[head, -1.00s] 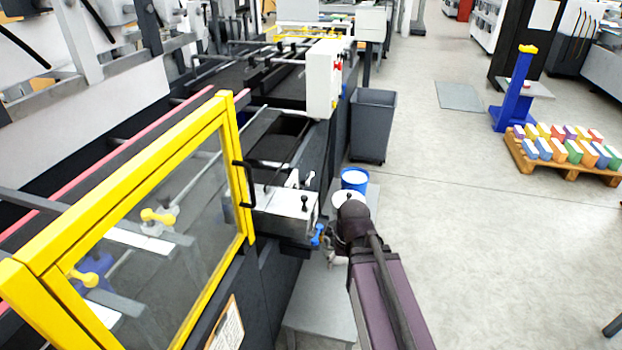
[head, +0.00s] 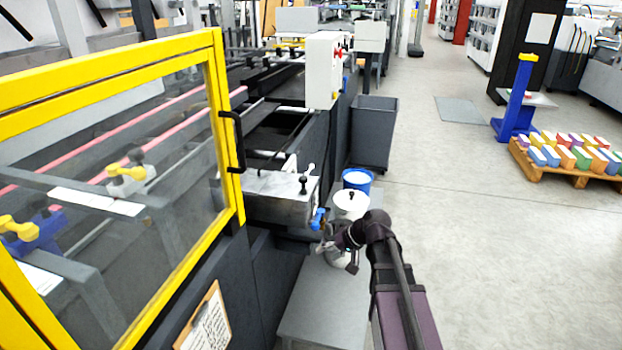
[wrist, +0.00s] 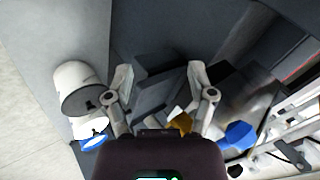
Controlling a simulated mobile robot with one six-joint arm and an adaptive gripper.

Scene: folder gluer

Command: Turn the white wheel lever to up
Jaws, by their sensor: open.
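A small white lever (head: 310,171) stands up at the right end of a steel box on the machine's side, beside a black-knobbed one (head: 303,184). I cannot tell from this view exactly which way the white lever points. My gripper (head: 338,250) is below and to the right of that box, near a blue valve handle (head: 318,219). In the wrist view my gripper (wrist: 160,74) is open with nothing between its fingers. The blue handle (wrist: 238,137) shows right of the fingers there. I cannot pick out the white lever with certainty in the wrist view.
A white lidded pot (head: 350,203) and a blue bucket (head: 357,180) stand close beside my gripper. A yellow-framed guard door (head: 232,140) is to the left. A grey bin (head: 373,130) stands behind. The floor to the right (head: 470,250) is clear.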

